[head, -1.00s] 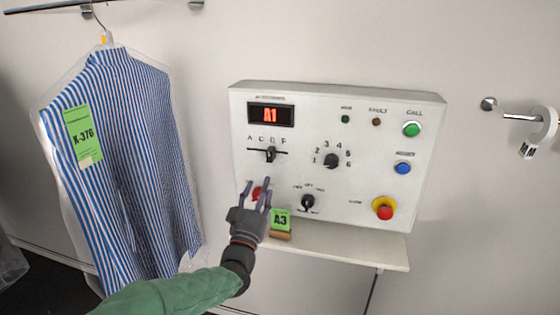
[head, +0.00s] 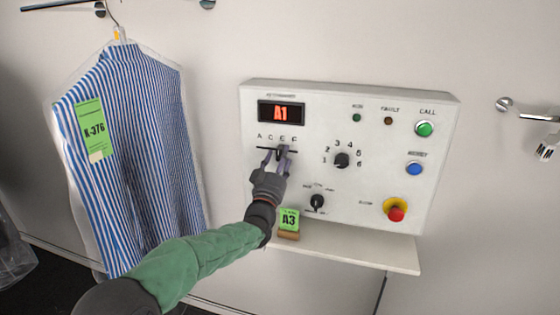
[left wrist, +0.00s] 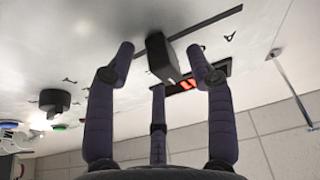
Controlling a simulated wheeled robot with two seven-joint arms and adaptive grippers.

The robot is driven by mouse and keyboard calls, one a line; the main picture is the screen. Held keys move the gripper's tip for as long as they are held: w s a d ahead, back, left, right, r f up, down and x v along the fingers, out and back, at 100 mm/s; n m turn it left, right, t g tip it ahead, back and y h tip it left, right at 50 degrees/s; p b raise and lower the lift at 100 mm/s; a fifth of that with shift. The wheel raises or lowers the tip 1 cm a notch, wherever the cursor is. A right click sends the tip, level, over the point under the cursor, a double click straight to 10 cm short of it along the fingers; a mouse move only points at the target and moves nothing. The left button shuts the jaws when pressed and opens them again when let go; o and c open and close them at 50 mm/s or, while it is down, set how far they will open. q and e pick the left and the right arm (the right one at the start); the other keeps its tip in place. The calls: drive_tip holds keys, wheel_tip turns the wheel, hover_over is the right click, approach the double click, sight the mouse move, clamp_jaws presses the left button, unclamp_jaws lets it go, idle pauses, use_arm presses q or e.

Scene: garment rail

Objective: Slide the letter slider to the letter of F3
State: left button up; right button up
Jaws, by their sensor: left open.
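The letter slider is a dark knob on a horizontal slot under the letters A, C, E, F on the white panel (head: 350,110). In the head view my gripper partly hides it, and it seems to stand near E. The left wrist view shows the black slider knob (left wrist: 160,58) clearly. My left gripper (head: 276,157) is open at the slot. Its fingers stand on both sides of the knob in the left wrist view, with gaps left; contact cannot be told. My right gripper is not in view.
A numbered dial (head: 342,160) sits right of the slider, and a smaller selector (head: 317,202) below. Green call (head: 424,129), blue (head: 414,168) and red stop (head: 396,210) buttons are at right. A striped shirt (head: 135,150) hangs left.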

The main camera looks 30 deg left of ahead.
sight(298, 149)
use_arm(q)
clamp_jaws()
drive_tip(key=shift+w+d+b, duration=0.15)
drive_tip(key=shift+w+d, duration=0.1)
drive_tip(key=shift+d, duration=0.75)
drive_tip(key=shift+w+d+b, duration=0.15)
drive_tip(key=shift+w+d, duration=0.05)
drive_tip(key=shift+d, duration=0.75)
drive_tip(key=shift+a, duration=0.1)
drive_tip(key=shift+c, duration=1.3)
unclamp_jaws()
drive_tip(key=shift+o, duration=1.3)
drive_tip(key=shift+d, duration=0.2)
drive_tip(key=shift+a, duration=0.1)
